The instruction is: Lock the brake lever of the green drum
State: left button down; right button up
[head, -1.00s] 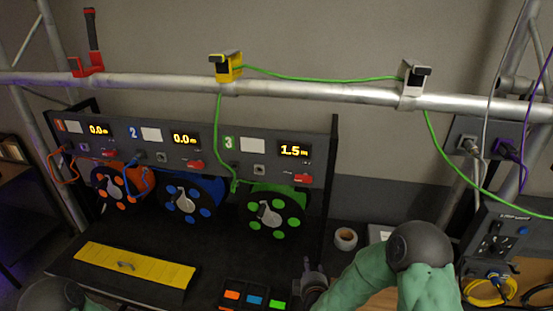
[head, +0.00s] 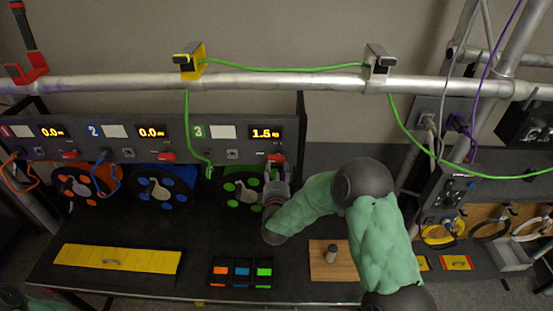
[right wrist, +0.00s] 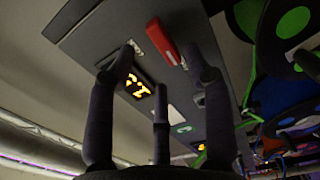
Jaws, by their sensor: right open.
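The green drum (head: 232,187) sits under the panel section marked 3, partly covered by my right gripper. Its red brake lever (head: 277,157) is on the panel face below the display reading about 1.5. In the right wrist view the red lever (right wrist: 166,42) lies between the tips of the spread fingers, seen turned over. My right gripper (head: 276,181) is open, just below the lever and in front of the drum's right side; I cannot tell whether it touches the lever. My left gripper is out of view.
Blue (head: 163,188) and orange (head: 77,186) drums stand to the left, with their own red levers. A green cable (head: 285,68) runs over clamps on the truss bar (head: 300,84). A yellow cover (head: 118,259) and a button tray (head: 240,287) lie on the dark bench.

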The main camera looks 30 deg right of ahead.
aim_at(278, 160)
jog(key=shift+p+x, duration=0.45)
jog(key=shift+x, duration=2.25)
jog(key=shift+c, duration=0.3)
grip_shut()
